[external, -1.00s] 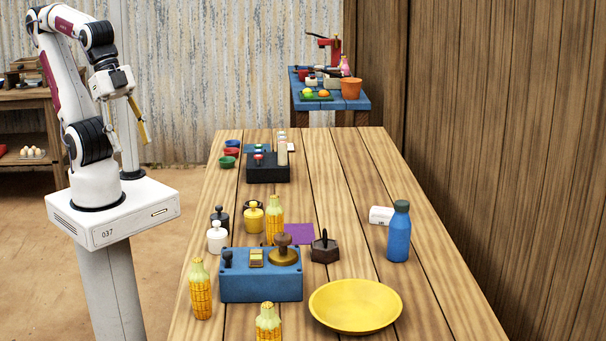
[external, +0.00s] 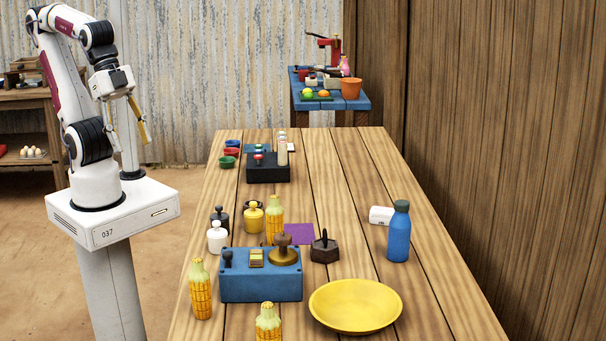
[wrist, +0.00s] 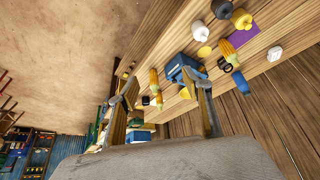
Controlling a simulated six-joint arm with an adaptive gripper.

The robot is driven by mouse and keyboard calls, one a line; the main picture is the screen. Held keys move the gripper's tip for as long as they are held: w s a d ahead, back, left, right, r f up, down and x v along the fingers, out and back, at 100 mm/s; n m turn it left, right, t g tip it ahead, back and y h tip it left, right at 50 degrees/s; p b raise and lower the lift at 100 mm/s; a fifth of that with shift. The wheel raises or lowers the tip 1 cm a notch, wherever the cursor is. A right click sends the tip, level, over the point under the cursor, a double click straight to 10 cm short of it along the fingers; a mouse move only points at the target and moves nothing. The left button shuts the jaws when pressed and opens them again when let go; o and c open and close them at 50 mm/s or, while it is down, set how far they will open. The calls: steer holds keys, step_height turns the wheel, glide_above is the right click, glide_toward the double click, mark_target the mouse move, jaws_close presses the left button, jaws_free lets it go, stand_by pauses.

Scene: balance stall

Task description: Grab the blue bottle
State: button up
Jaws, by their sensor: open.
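The blue bottle (external: 399,232) stands upright on the right side of the wooden table in the external view, with a grey-green cap. In the wrist view a blue shape that looks like the bottle (wrist: 241,83) lies right of the fingers. My gripper (external: 126,138) hangs at the upper left in the external view, left of the table and far from the bottle. Its two yellow-brown fingers are spread and empty. In the wrist view my gripper (wrist: 163,100) has a wide gap between its fingers.
The wooden wall (external: 500,120) rises beyond the table's right edge.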

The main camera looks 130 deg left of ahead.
steer(key=shift+o, duration=1.3)
steer(key=w+a+f+n+t+y, duration=0.1)
steer(key=w+a, duration=0.4)
steer(key=w, duration=0.5)
steer(key=w+a+n+t+y, duration=0.1)
steer(key=w+a, duration=0.3)
steer(key=w, duration=0.6)
steer(key=w+a+f+n+t, duration=0.1)
steer(key=w+a, duration=0.4)
steer(key=w, duration=0.5)
steer(key=w+a+f+n+t+y, duration=0.1)
steer(key=w+a+f+y, duration=0.1)
steer(key=w+a+f, duration=0.4)
steer(key=w+a+f+n+t+y, duration=0.2)
steer(key=w+a+f, duration=0.4)
steer(key=a+f, duration=0.6)
steer(key=a+y, duration=0.1)
steer(key=a, duration=0.5)
steer(key=shift+f, duration=0.2)
